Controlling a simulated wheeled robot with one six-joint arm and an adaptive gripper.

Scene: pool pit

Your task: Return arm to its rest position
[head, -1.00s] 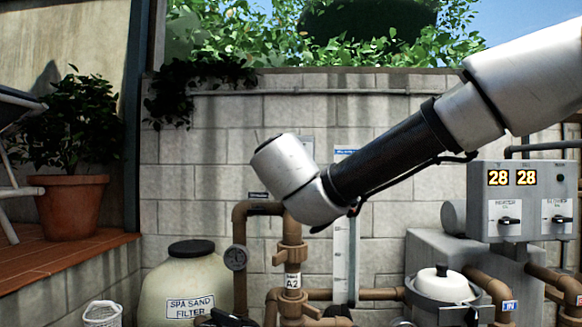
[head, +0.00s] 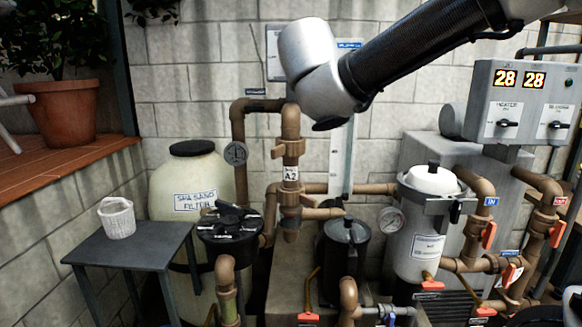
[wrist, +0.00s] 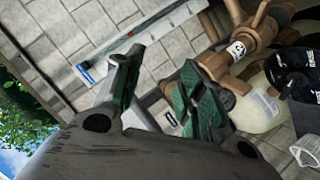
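My gripper (wrist: 160,65) shows in the wrist view with its two green-padded fingers apart and nothing between them. Behind the fingers are the block wall and a white gauge board. In the head view my arm reaches in from the upper right, and its rounded light grey wrist end stands in front of the wall, above the pipe valve labelled A2 (head: 290,173). The gripper's fingers are hidden behind the wrist there.
A spa sand filter (head: 193,180), a black-lidded strainer (head: 230,228), a white canister (head: 425,225) and brown pipes crowd the pit. A white basket (head: 117,218) stands on a dark side table (head: 125,250). A control box (head: 520,100) reading 28 28 is at right.

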